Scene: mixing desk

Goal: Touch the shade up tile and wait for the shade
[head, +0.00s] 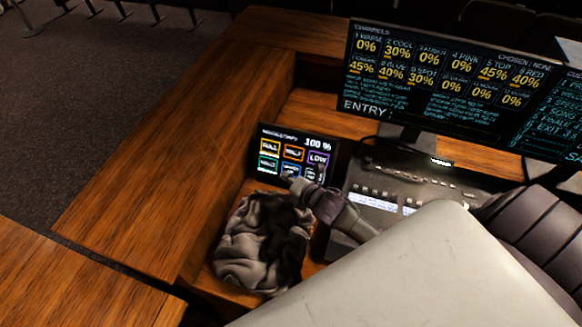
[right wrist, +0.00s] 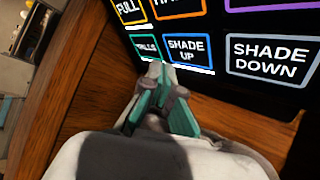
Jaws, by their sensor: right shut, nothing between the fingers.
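The touch panel (head: 264,143) stands upright on the desk and reads 100 %. In the right wrist view its blue-outlined SHADE UP tile (right wrist: 187,48) is in the bottom row, between a teal tile and the SHADE DOWN tile (right wrist: 272,58). A white line runs under SHADE UP. My right gripper (right wrist: 156,72) is shut and empty, its tips at the lower left corner of SHADE UP; I cannot tell whether they touch the panel. In the head view the right gripper (head: 291,181) hides part of the bottom row. My left gripper is not in view.
A crumpled dark cloth (head: 262,243) lies in front of the panel. A mixing console (head: 415,186) stands to the right, below a large monitor (head: 450,85) listing channel percentages. Wooden desk edges (head: 150,190) frame the left side.

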